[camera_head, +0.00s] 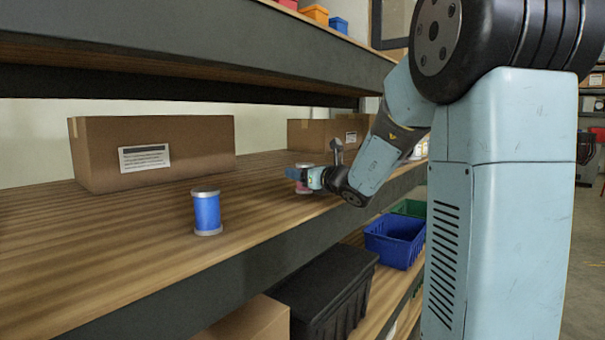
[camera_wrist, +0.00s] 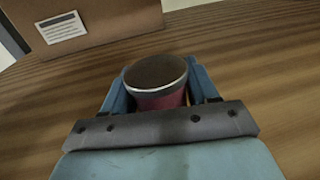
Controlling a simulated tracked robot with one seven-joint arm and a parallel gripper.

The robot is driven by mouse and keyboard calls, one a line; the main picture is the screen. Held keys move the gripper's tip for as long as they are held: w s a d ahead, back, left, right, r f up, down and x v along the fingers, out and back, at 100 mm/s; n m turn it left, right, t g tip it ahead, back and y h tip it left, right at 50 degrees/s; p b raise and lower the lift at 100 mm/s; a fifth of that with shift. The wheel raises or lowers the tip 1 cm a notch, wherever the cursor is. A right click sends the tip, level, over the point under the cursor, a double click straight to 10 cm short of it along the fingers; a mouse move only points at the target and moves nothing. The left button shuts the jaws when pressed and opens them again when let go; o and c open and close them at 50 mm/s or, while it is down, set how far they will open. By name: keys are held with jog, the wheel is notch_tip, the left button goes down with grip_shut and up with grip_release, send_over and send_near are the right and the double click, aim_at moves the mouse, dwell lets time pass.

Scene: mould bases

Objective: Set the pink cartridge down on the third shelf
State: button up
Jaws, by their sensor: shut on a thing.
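The pink cartridge (camera_wrist: 160,98) is between the two blue fingers of my gripper (camera_wrist: 155,88) in the wrist view. Its grey rim and brown top face the camera, and its lower part is hidden by the gripper. In the head view the pink cartridge (camera_head: 302,180) is at the end of my arm, partly hidden by my gripper (camera_head: 300,174). My gripper is shut on it. The cartridge is over the wooden shelf (camera_head: 150,250), close to its surface. I cannot tell whether it touches the boards.
A blue cartridge (camera_head: 207,213) stands upright on the same shelf at left. A large cardboard box (camera_head: 200,150) and another box (camera_head: 320,133) stand behind. A dark shelf beam (camera_head: 200,45) runs above. Blue (camera_head: 395,240) and black (camera_head: 325,285) bins sit on the level below.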

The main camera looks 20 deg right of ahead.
jog(key=o, duration=1.1)
jog(key=shift+o, duration=0.2)
jog(key=shift+d, duration=0.1)
jog(key=v, duration=1.2)
jog(key=shift+r, duration=0.1)
